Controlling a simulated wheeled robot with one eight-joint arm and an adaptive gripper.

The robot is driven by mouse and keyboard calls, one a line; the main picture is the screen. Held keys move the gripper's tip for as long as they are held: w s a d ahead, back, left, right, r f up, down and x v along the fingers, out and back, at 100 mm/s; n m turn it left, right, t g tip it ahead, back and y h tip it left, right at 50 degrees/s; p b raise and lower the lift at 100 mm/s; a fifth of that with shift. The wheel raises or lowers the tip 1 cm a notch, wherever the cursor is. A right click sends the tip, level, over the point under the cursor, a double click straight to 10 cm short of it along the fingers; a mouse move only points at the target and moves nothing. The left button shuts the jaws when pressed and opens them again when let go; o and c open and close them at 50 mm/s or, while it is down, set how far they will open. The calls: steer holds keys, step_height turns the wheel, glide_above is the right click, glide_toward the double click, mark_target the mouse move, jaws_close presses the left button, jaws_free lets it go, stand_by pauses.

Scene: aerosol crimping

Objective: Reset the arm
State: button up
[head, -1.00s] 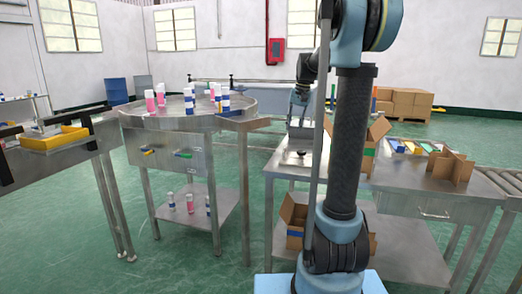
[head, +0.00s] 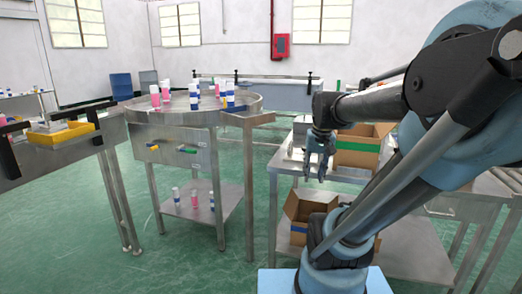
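My arm rises from the bottom middle, bends at the right of the head view and reaches back toward the middle. My gripper (head: 318,172) hangs with its fingers pointing down, in front of the steel work table on the right (head: 278,168). The fingers look apart with nothing between them. An open cardboard box (head: 362,140) with a green band stands on that table, just right of my gripper. My arm hides much of the table's right part.
A round steel table (head: 190,116) at the left bears several pink, white and blue cans (head: 229,95). A side bench holds a yellow tray (head: 62,134). Another open cardboard box (head: 305,212) sits on the lower shelf. Green floor is clear between the tables.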

steer(key=s+f+n, duration=0.1)
steer(key=s+f, duration=0.8)
steer(key=f, duration=0.1)
steer(key=shift+s+d+f+h, duration=0.25)
steer(key=shift+s+d+h, duration=0.05)
steer(key=shift+s+d, duration=0.15)
steer(key=shift+w, duration=0.1)
steer(key=shift+w+f, duration=0.2)
steer(key=shift+w, duration=0.25)
